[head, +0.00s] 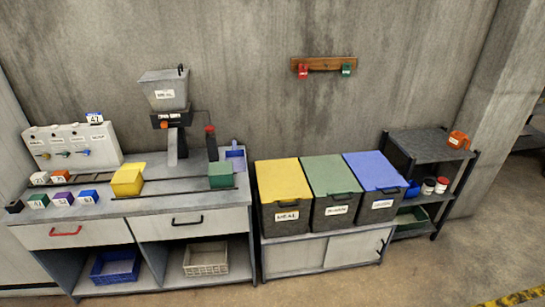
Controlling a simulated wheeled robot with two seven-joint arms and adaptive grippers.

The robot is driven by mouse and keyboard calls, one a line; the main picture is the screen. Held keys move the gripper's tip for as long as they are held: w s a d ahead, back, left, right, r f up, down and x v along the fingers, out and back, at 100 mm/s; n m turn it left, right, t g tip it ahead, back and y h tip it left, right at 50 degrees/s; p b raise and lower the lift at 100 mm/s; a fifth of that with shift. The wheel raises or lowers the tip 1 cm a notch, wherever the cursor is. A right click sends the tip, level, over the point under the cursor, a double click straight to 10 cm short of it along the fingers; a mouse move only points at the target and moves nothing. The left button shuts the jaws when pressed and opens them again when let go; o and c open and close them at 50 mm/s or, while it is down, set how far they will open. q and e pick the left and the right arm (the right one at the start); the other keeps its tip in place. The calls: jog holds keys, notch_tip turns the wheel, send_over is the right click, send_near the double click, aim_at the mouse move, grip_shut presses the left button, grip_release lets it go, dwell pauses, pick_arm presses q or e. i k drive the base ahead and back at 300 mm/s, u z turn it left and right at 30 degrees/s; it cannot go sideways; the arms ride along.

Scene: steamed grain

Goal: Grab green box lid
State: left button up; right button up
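A dark bin with a green lid (332,174) stands between a yellow-lidded bin (283,180) and a blue-lidded bin (374,170), on a low grey cabinet (295,260). The green lid is closed, lies flat and slopes towards the front, with a dark handle at its front edge. A white label (337,210) is on the bin's front below it. A smaller green box (221,175) sits on the counter at the left. Neither of my grippers shows in the head view.
The counter (190,200) at the left carries a hopper machine (165,88), a yellow box (128,178) and several small coloured blocks. A dark shelf (430,145) with cans and an orange container (459,140) stands right. Floor (430,270) in front right is clear.

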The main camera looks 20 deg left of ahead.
aim_at(226, 168)
jog(key=z, duration=0.1)
jog(key=i, duration=1.05)
jog(key=u, duration=0.2)
